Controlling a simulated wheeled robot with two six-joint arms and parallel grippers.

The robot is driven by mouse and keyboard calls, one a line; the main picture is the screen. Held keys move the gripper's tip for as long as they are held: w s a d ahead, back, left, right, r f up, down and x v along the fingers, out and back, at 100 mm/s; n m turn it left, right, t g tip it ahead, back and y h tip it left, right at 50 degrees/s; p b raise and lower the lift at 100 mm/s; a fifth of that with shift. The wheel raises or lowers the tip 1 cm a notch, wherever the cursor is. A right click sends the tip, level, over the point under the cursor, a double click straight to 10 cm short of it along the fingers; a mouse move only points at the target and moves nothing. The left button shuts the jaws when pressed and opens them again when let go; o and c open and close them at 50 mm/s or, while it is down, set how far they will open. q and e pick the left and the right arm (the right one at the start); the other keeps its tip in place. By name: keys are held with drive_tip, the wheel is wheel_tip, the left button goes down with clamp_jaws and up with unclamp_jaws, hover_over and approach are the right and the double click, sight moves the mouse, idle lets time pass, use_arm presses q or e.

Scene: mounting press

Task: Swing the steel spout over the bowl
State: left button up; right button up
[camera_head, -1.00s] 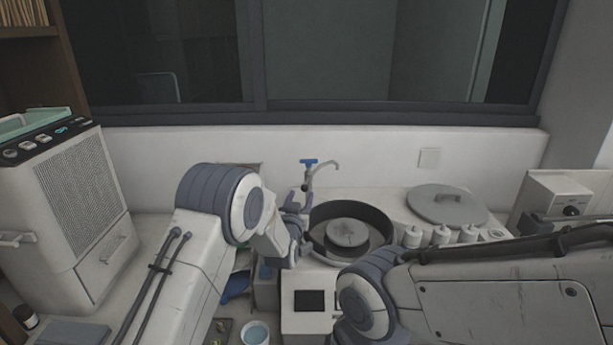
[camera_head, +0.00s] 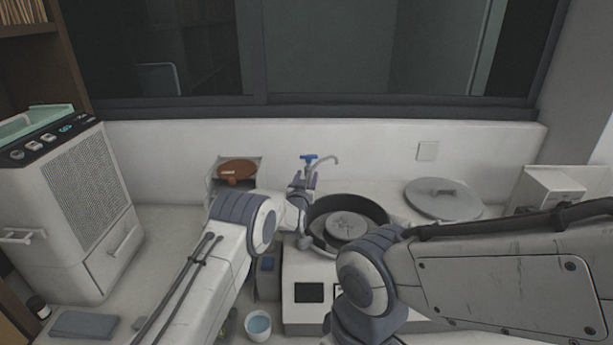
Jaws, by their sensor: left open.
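The steel spout (camera_head: 328,160) is a thin curved pipe on a tap with a blue handle (camera_head: 309,158), behind the bowl. It points to the right, its bent tip near the bowl's back edge. The dark round bowl (camera_head: 376,209) sits in the white machine and holds a grey disc (camera_head: 346,225). My left gripper (camera_head: 304,184) is open just below the tap, at the bowl's back left. Its fingers are small here, and I cannot tell whether they touch the tap. My right arm crosses the lower right; its gripper is not visible.
A grey lid (camera_head: 443,199) lies right of the bowl. A brown round object (camera_head: 237,170) rests on a box at the back left. A white cup (camera_head: 258,325) stands in front. A large white unit (camera_head: 80,210) fills the left side. My right arm hides the counter's right front.

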use_arm(q)
clamp_jaws()
drive_tip(key=shift+r, duration=0.15)
idle(1.4)
